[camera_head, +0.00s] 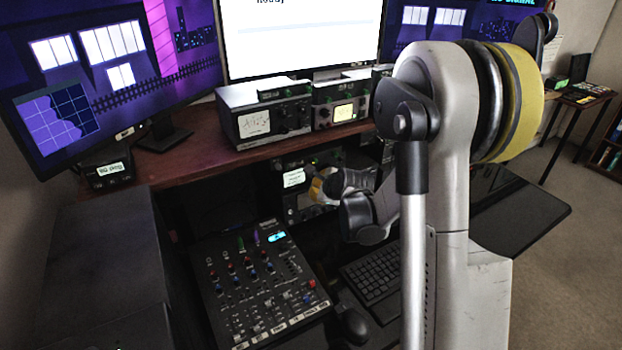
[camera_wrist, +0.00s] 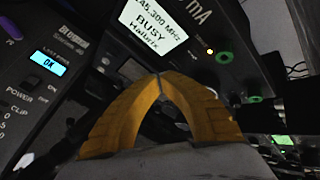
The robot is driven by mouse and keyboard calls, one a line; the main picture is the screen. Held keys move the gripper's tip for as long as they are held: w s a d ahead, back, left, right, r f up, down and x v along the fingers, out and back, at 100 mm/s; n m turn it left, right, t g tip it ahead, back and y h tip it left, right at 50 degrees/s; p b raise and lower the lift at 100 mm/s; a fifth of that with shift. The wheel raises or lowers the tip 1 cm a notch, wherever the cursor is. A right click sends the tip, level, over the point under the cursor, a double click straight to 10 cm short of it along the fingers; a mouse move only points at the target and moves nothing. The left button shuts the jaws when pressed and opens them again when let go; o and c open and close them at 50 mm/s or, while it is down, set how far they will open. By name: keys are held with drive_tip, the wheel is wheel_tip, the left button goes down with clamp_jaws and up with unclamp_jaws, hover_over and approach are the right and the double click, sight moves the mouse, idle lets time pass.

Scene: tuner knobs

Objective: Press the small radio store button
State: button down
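My gripper (camera_head: 316,187) has orange-yellow fingers and is in front of the radio gear under the desk shelf. In the wrist view the fingertips (camera_wrist: 160,73) meet in a point, with nothing seen between them. A dark radio with a lit white display (camera_wrist: 158,28) reading "BUSY" lies just beyond the tips; a gap or contact cannot be judged. A similar lit display (camera_head: 293,178) shows beside my gripper in the head view. A green-ringed knob (camera_wrist: 223,57) and a small lit dot are right of the display. I cannot pick out the store button; my fingers hide part of the scene.
A mixer (camera_head: 255,290) with several knobs stands below my gripper, with a keyboard (camera_head: 373,275) and mouse (camera_head: 351,325) to its right. Radio boxes (camera_head: 262,119) stand on the wooden shelf (camera_head: 190,160) above. A small box with a display (camera_head: 108,171) is at the left.

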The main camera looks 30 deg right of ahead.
drive_tip(key=shift+w, duration=0.4)
drive_tip(key=shift+w, duration=0.4)
idle(0.4)
drive_tip(key=shift+s, duration=0.85)
drive_tip(key=shift+b, duration=0.3)
drive_tip(key=s, duration=0.5)
idle(0.7)
